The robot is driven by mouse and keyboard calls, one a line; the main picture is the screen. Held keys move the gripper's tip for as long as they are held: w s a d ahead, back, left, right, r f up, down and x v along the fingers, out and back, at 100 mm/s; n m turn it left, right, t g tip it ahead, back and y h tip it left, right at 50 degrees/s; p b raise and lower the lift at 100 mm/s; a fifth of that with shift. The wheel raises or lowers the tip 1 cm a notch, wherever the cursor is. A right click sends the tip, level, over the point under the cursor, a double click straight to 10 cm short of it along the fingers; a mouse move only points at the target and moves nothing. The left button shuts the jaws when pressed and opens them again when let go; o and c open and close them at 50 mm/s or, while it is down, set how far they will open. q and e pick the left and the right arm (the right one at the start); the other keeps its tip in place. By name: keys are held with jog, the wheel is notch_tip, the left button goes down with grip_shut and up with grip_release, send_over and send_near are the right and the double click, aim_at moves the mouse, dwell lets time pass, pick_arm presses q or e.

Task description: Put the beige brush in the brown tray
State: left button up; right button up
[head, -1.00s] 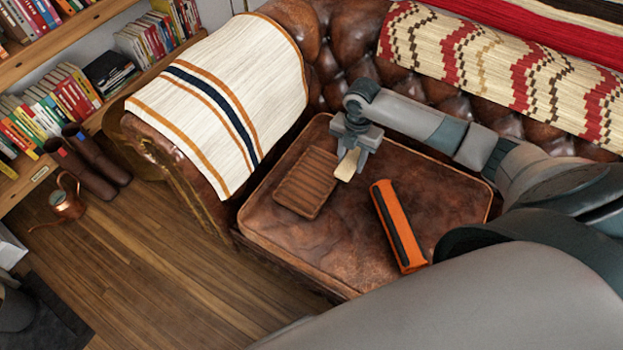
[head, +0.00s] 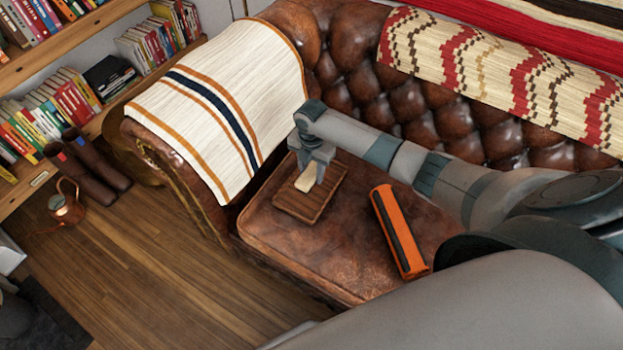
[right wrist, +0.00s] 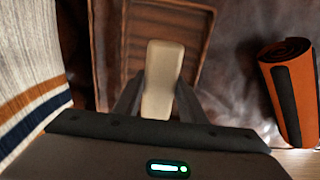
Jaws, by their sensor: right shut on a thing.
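The beige brush (head: 306,178) is held in my right gripper (head: 308,174), which is shut on it. In the head view the brush is over the brown tray (head: 318,206), which lies on the leather seat cushion. In the right wrist view the brush (right wrist: 162,75) points away from between the fingers (right wrist: 158,102) and overlaps the tray (right wrist: 112,60). I cannot tell whether the brush touches the tray floor. The gripper covers the tray's far left part in the head view. My left gripper is not in view.
An orange and black roll (head: 399,232) lies on the cushion (head: 300,250) right of the tray. A striped blanket (head: 215,95) covers the sofa arm left of the tray. The tufted backrest (head: 400,105) rises behind. The cushion's front part is clear.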

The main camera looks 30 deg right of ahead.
aim_at(311, 178)
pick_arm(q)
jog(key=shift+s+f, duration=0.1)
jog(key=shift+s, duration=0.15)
pick_arm(e)
jog(key=shift+f, duration=0.25)
notch_tip(311, 178, down, 3)
jog(key=shift+r, duration=0.1)
jog(key=shift+f, duration=0.35)
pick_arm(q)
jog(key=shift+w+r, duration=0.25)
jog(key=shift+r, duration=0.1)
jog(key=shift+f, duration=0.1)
pick_arm(e)
jog(key=shift+f, duration=0.1)
jog(key=o, duration=0.8)
jog(key=shift+o, duration=1.2)
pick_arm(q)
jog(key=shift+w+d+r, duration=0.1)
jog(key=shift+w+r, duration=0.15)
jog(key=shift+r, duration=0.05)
